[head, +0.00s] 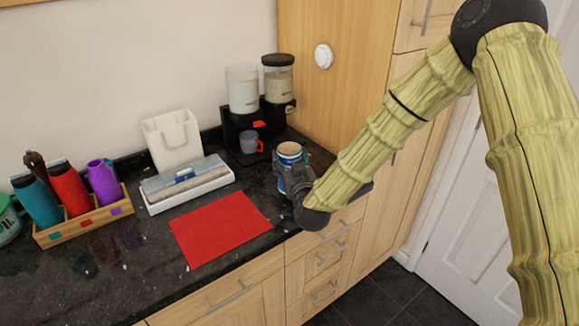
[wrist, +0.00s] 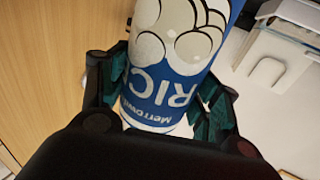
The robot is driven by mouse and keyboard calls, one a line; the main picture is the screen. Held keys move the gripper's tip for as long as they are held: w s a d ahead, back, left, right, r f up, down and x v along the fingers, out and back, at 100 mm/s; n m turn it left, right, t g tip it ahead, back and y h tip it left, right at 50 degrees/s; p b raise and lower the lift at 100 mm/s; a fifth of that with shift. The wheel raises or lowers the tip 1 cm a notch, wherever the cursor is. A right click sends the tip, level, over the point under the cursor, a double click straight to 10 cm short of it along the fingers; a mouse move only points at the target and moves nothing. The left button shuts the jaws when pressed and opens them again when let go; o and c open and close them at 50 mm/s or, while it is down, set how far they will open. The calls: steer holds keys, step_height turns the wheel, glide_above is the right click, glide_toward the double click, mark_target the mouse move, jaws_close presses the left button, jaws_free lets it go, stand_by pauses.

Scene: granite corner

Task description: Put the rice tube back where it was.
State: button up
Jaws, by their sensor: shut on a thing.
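The rice tube (wrist: 165,75) is a blue and white cylinder with part of the word RICE showing; in the wrist view it stands between the two fingers. In the head view its tan top and blue side (head: 289,152) show at the right end of the dark counter, in front of the black dispenser stand. My gripper (wrist: 160,105) is shut on the tube, with a finger on each side of it. In the head view my gripper (head: 292,180) is beside the tube and hides its lower part, so I cannot tell whether the tube touches the counter.
A black stand (head: 235,127) carries two clear dispensers, with a grey mug (head: 249,142) at it. A red mat (head: 221,229) lies bare on the counter. A white tray (head: 190,196), a white holder (head: 172,140) and a wooden bottle rack (head: 85,225) stand left. A tall wooden cabinet (head: 330,100) rises at right.

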steer(key=shift+w+a+f+p, duration=0.15)
steer(key=shift+f+p, duration=0.65)
steer(key=shift+f, duration=0.95)
steer(key=shift+f, duration=0.1)
steer(key=o, duration=1.3)
steer(key=b+v, duration=0.3)
steer(key=v, duration=0.9)
steer(key=shift+b, duration=0.35)
